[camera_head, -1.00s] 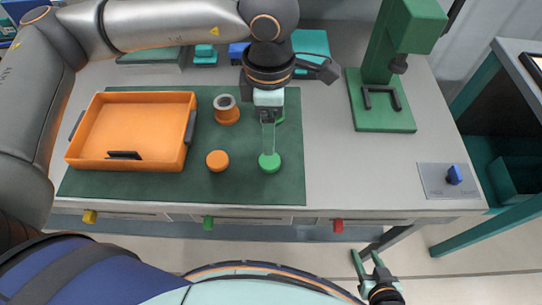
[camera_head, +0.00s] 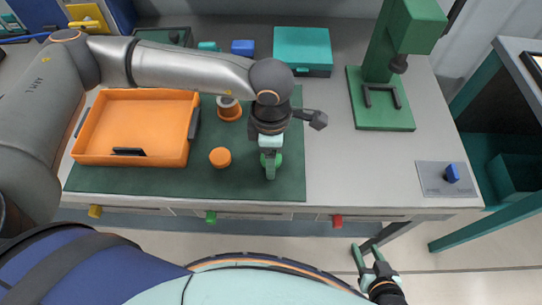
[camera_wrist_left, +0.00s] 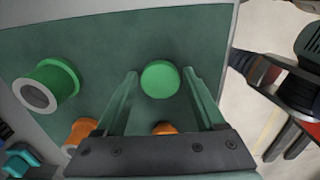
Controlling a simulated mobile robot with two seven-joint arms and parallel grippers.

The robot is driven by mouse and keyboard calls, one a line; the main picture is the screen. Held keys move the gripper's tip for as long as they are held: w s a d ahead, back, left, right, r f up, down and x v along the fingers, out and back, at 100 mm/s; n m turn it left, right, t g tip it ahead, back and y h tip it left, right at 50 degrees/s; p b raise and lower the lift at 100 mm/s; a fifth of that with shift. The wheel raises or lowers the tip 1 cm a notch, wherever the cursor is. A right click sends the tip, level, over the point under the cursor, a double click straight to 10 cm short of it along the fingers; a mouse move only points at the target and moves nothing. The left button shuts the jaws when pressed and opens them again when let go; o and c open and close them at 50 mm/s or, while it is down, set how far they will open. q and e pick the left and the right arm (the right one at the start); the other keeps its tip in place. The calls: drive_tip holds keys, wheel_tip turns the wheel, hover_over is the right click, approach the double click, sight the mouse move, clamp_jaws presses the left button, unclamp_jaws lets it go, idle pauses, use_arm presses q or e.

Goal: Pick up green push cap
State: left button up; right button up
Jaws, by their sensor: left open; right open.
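The round green push cap (camera_wrist_left: 160,79) sits on the dark green mat between the fingers of my left gripper (camera_wrist_left: 161,74) in the left wrist view. Gaps show on both sides of the cap, and the gripper is open. In the head view the left gripper (camera_head: 270,172) points down at the mat, and part of the green cap (camera_head: 278,160) shows beside its fingers. The rest of the cap is hidden there. My right gripper (camera_head: 366,258) is open and empty, low in front of the table.
An orange cap (camera_head: 220,157) and an orange part with a grey ring (camera_head: 230,113) stand left of the gripper. A green part with a grey ring (camera_wrist_left: 48,85) shows in the wrist view. An orange tray (camera_head: 135,128) is at left, a green press (camera_head: 385,115) at right.

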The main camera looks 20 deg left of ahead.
use_arm(q)
drive_tip(key=c, duration=1.1)
drive_tip(key=shift+r, duration=0.15)
